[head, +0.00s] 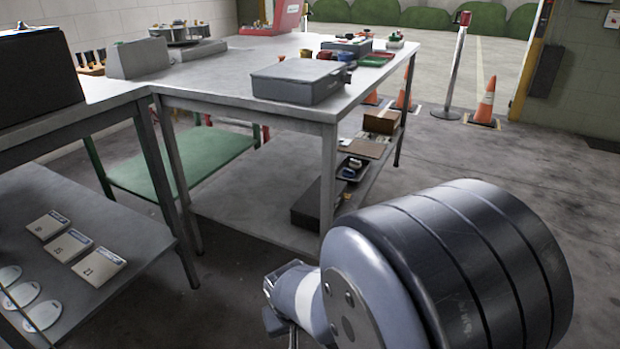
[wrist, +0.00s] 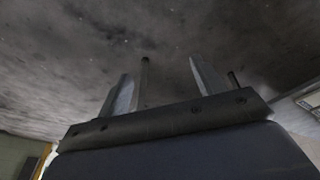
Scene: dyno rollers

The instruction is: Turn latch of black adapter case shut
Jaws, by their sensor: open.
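A large black case (head: 40,80) stands at the left edge of the head view, on the left grey table, and is cut off by the frame. A small dark fitting shows on its top edge; I cannot tell whether this is the latch or how it is turned. My gripper (wrist: 160,85) shows in the wrist view with its two grey fingers apart and nothing between them. In the head view my arm fills the lower right, well away from the black case.
A closed grey case (head: 300,80) sits on the middle table (head: 235,65) near its front edge. A red case (head: 288,18) stands at the back. Lower shelves hold tags (head: 98,263) and boxes. Orange cones (head: 486,103) stand at the right; the floor beyond my arm is open.

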